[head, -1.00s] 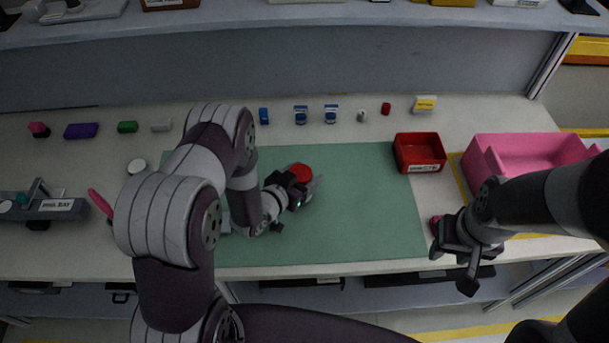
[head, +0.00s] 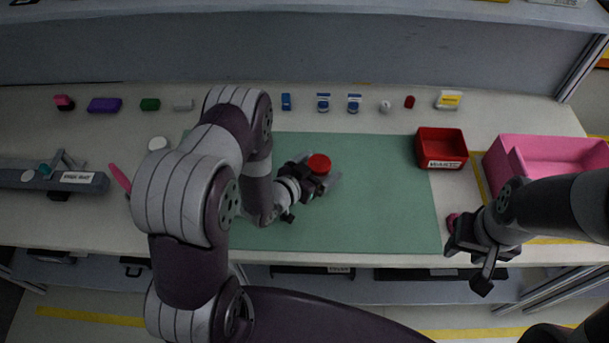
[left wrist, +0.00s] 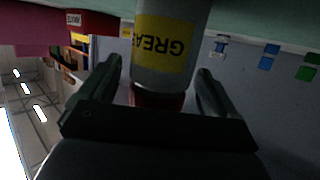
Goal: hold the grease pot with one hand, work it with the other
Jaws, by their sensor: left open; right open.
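The grease pot shows in the head view as a round red lid (head: 319,164) above the green mat. In the left wrist view the grease pot (left wrist: 168,45) is a pale cylinder with a yellow label reading "GREA", upside down in that picture. My left gripper (head: 322,176) is open at the pot, with one finger on each side of it in the wrist view. I cannot tell whether the fingers touch it. The pot's body is mostly hidden in the head view. My right gripper (head: 468,266) is open and empty near the table's front edge, right of the mat.
A red bin (head: 442,165) and a pink bin (head: 520,175) stand at the right. Small coloured items line the back. A grey fixture (head: 30,178) and a pink-handled tool (head: 120,178) lie at the left. The right part of the green mat (head: 390,210) is clear.

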